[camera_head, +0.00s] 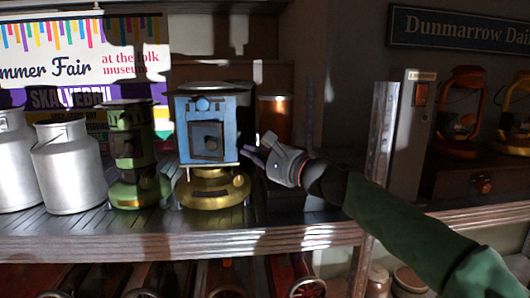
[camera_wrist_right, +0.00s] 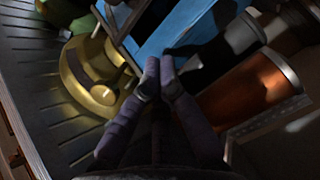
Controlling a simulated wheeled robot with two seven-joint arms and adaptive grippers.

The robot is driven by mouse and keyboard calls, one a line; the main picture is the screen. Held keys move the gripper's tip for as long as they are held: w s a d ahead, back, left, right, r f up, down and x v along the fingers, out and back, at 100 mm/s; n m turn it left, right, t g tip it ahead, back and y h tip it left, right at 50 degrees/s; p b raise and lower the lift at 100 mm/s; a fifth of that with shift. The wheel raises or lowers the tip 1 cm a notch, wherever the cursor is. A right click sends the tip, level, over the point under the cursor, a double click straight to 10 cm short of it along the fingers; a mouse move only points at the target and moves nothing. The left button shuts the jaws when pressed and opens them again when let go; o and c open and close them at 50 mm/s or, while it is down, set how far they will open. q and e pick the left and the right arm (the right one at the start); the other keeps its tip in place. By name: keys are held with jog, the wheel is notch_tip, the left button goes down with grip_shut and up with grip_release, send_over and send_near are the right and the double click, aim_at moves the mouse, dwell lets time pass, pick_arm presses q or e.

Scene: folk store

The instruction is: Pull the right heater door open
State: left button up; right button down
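The blue heater (camera_head: 232,128) stands upright on the shelf on a round gold base (camera_head: 213,188). Its dark-framed square door (camera_head: 207,141) is on the front and looks closed. My right gripper (camera_head: 250,155) is just right of the blue heater, fingers pointing left. In the right wrist view its fingertips (camera_wrist_right: 159,66) are together with nothing seen between them. The blue body (camera_wrist_right: 185,22) lies beyond them, with the gold base (camera_wrist_right: 82,85) at left; whether they touch the heater I cannot tell. My left gripper is not in view.
A green heater (camera_head: 131,146) and milk churns (camera_head: 70,165) stand to the left. A copper-coloured cylinder (camera_head: 275,115) is close behind my right gripper, also in the wrist view (camera_wrist_right: 250,90). A metal shelf post (camera_head: 379,150) stands beside my right arm. The shelf's front edge (camera_head: 180,243) is clear.

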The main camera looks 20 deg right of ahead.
jog(key=shift+x, duration=0.95)
jog(key=a, duration=0.1)
jog(key=a+r+p, duration=0.1)
jog(key=a, duration=0.1)
jog(key=shift+s, duration=0.25)
jog(key=shift+s+a+r+p, duration=0.15)
jog(key=shift+s+a+p, duration=0.1)
jog(key=shift+a+p, duration=0.1)
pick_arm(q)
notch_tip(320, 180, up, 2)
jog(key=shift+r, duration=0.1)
pick_arm(e)
jog(key=shift+w, duration=0.1)
